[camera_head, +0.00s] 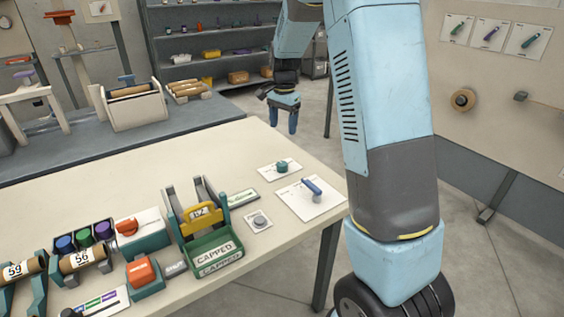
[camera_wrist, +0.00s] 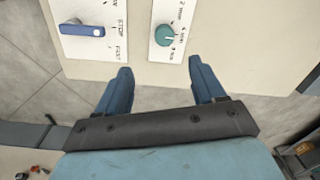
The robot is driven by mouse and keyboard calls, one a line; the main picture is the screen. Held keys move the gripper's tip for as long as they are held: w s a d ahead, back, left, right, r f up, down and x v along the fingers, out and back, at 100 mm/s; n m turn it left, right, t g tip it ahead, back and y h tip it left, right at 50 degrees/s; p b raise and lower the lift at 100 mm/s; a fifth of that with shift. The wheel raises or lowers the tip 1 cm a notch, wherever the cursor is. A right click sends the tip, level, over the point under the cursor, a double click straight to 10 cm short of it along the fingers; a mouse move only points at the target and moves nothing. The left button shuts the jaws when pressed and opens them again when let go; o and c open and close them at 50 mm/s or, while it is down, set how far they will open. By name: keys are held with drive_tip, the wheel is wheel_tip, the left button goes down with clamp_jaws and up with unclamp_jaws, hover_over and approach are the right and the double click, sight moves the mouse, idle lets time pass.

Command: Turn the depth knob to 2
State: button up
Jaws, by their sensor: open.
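The depth knob appears to be the teal round knob (camera_head: 282,166) on a white card near the table's far edge; it also shows in the wrist view (camera_wrist: 165,35). Its card has small printed labels beside the knob; a "2" seems to show at the upper one. A small pale mark on the knob faces the lower right in the wrist view, but its exact setting is hard to read. My gripper (camera_head: 284,122) hangs beyond the table's far edge, open and empty. In the wrist view its blue fingers (camera_wrist: 158,72) are apart, with the knob ahead and not touched.
A blue lever (camera_head: 312,187) on a larger card stands beside the knob. A grey button (camera_head: 259,220), the green "CAPPED" tray (camera_head: 214,262) and labelled spools (camera_head: 84,260) are on the table (camera_head: 240,143). The space around the knob is clear.

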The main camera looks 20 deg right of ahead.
sight(281, 164)
drive_tip(key=shift+m, duration=0.3)
drive_tip(key=f, duration=0.5)
drive_tip(key=w+f, duration=0.1)
drive_tip(key=f, duration=1)
drive_tip(key=shift+w, duration=0.25)
drive_tip(key=shift+r, duration=0.1)
drive_tip(key=c, duration=1.1)
